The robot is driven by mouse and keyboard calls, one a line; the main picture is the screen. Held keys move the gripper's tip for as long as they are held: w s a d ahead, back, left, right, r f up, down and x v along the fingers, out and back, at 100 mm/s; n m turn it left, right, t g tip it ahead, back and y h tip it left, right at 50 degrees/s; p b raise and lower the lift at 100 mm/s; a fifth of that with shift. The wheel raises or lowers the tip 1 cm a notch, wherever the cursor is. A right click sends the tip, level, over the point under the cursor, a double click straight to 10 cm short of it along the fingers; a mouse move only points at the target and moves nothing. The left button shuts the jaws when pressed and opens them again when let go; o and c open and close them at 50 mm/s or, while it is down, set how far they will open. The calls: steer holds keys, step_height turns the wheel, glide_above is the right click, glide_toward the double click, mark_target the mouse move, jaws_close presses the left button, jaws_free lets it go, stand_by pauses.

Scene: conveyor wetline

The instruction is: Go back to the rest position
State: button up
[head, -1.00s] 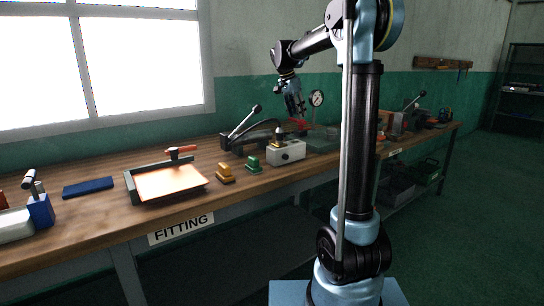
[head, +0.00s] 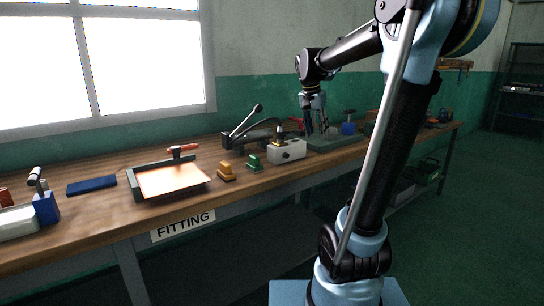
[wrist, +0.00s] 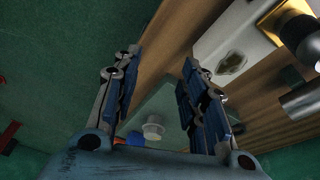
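My gripper (head: 317,127) hangs in the air over the workbench (head: 105,228), above a green tray or plate (head: 335,144) and just behind the white box (head: 287,151). In the wrist view my gripper (wrist: 157,95) has its two blue-padded fingers spread apart with nothing between them. The green plate also shows below the fingers in the wrist view, with a small white round piece (wrist: 153,131) on it. The white box (wrist: 235,50) is at the upper right there.
A tray with a glowing panel (head: 134,187), a yellow block (head: 227,174), a green block (head: 254,163) and a black lever press (head: 240,136) stand on the bench. A blue mat (head: 91,185) lies at left. The floor at right (head: 480,220) is clear.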

steer(key=s+d+f+n+y, duration=0.1)
steer(key=s+f+n, duration=0.2)
steer(key=s+f, duration=0.8)
steer(key=s+d+f+n+y, duration=0.1)
steer(key=s+f+n, duration=0.3)
steer(key=s+f, duration=0.7)
steer(key=s, duration=0.6)
steer(key=shift+s+d+f, duration=0.15)
steer(key=shift+d, duration=0.05)
steer(key=shift+w+f, duration=0.2)
steer(key=shift+w, duration=0.2)
